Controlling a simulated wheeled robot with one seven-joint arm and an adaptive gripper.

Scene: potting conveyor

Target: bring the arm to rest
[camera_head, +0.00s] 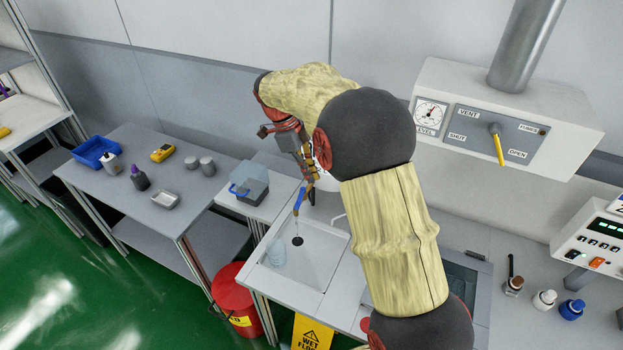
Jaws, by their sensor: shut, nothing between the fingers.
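My arm, in pale yellow sleeves with dark round joints, reaches up from the bottom right and bends over toward the sink (313,264). My gripper (305,188) hangs from its end, pointing down above the back of the sink. It is shut with nothing held. Its fingertips are small in this view, and a slim blue part shows beside them. My arm hides part of the counter and wall behind it.
A clear cup (277,252) is in the sink. A lidded blue-grey box (249,184) stands left of it. A red bin (236,297) and wet-floor sign (312,334) are in front. Several bottles (544,299) and a vent control panel (500,134) are at right.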

